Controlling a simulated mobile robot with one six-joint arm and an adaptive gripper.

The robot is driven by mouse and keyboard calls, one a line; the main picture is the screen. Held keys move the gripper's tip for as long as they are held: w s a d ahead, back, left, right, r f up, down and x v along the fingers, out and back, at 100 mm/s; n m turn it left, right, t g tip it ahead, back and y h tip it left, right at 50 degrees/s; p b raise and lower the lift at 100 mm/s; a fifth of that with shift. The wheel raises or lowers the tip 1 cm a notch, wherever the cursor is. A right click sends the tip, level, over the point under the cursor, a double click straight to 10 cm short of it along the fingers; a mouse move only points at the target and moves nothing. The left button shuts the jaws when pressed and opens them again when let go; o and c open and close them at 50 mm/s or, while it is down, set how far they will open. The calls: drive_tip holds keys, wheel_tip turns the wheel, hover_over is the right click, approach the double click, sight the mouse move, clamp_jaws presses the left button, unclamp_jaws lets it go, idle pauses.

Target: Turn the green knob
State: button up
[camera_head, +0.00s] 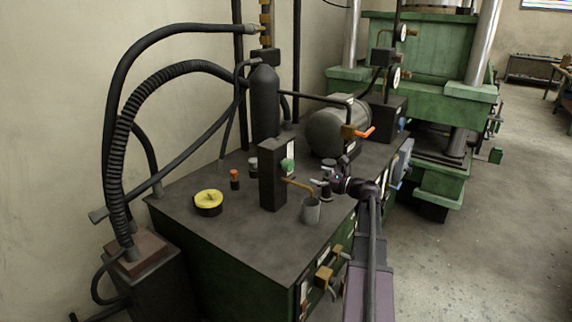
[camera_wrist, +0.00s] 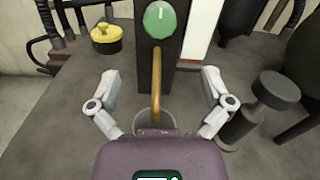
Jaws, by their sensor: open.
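The green knob (camera_wrist: 160,19) is round with a white mark near its top. It sits on the face of a dark upright post (camera_wrist: 147,50), above a brass pipe, in the wrist view. In the head view the knob (camera_head: 287,165) shows at the right side of the post (camera_head: 271,178). My gripper (camera_wrist: 161,83) is open and empty, with one finger on each side of the brass pipe in the wrist view. The knob lies ahead of the fingertips, apart from them. In the head view my gripper (camera_head: 322,188) is just right of the post.
A grey cup (camera_head: 311,210) stands under the brass pipe (camera_head: 299,186). A yellow-topped round part (camera_head: 208,199) and a red-capped part (camera_head: 234,177) are on the machine top (camera_head: 240,235). A dark motor (camera_head: 335,128) and black cylinder (camera_head: 264,100) stand behind.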

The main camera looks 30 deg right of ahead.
sight(291, 166)
drive_tip(key=x, duration=1.3)
drive_tip(key=shift+w+a, duration=0.2)
drive_tip(key=shift+w, duration=0.15)
drive_tip(key=c, duration=1.1)
